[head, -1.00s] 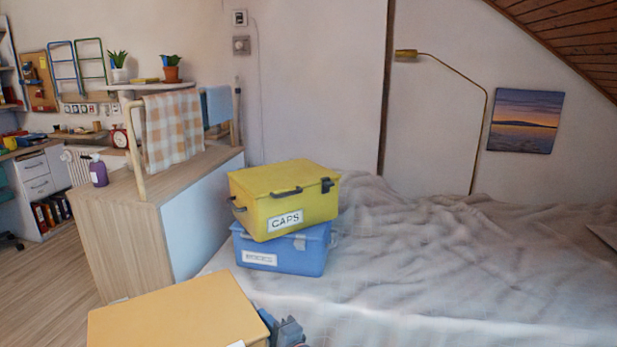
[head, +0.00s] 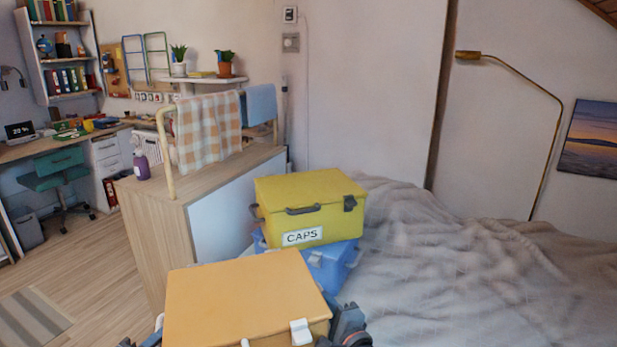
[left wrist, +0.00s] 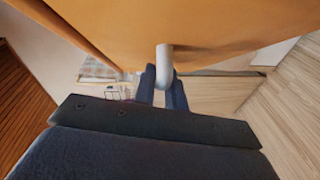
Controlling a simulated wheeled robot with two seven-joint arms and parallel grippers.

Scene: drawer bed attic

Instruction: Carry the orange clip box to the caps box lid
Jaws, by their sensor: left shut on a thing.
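The orange clip box (head: 240,295) is at the bottom of the head view, with its lid closed and a white clip at its front right. The left wrist view shows its underside or wall (left wrist: 200,30) close up. My left gripper (left wrist: 164,82) is shut on the box's pale handle; only dark bits of it show left of the box in the head view. My right gripper (head: 345,326) is beside the box's right side; its fingertips are hidden. The yellow caps box (head: 308,202) has a flat, bare lid (head: 308,184) and stands beyond the orange box.
The caps box rests on a blue box (head: 325,265), set slightly askew on the bed (head: 430,290). A wooden cabinet (head: 160,225) with a towel rail and checked towel (head: 208,132) stands to the left. Open floor lies at far left. A lamp (head: 540,150) stands behind the bed.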

